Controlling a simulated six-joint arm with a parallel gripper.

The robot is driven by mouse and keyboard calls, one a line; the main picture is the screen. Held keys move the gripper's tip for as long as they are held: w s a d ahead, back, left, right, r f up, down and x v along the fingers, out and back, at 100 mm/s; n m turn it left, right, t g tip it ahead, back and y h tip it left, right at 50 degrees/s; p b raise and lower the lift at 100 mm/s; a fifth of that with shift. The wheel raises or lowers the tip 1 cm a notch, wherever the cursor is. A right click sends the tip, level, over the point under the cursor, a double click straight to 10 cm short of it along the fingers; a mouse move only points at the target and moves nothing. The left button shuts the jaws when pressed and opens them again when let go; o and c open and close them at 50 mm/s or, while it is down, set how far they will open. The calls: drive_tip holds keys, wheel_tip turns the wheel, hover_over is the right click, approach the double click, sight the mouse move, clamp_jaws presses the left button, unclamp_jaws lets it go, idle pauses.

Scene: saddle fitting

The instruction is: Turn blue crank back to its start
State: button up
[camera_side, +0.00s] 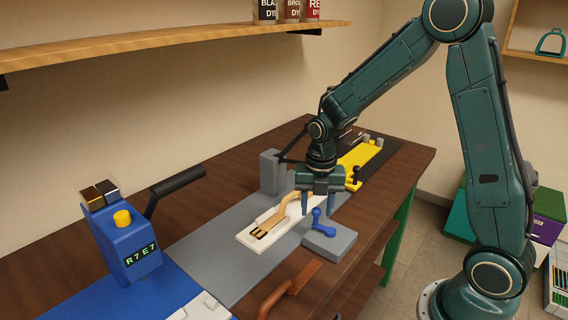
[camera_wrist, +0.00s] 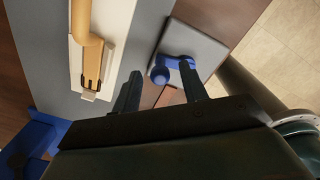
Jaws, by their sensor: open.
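The blue crank (camera_side: 321,225) sits on a grey block (camera_side: 338,240) at the right edge of the grey plate. In the wrist view the crank (camera_wrist: 174,65) shows a round knob at its left end and an arm running right to its pivot. My gripper (camera_side: 320,202) is above the block, pointing down, with its fingers apart and empty. In the wrist view the fingertips (camera_wrist: 160,80) lie either side of the crank in the picture. I cannot tell how far above the crank they are.
A white fixture (camera_side: 246,238) holding a tan strap lies left of the crank. A grey post (camera_side: 270,172) stands behind. A blue machine (camera_side: 128,245) with a black lever is at left, and a yellow fixture (camera_side: 358,158) is beyond my gripper.

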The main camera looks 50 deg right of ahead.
clamp_jaws()
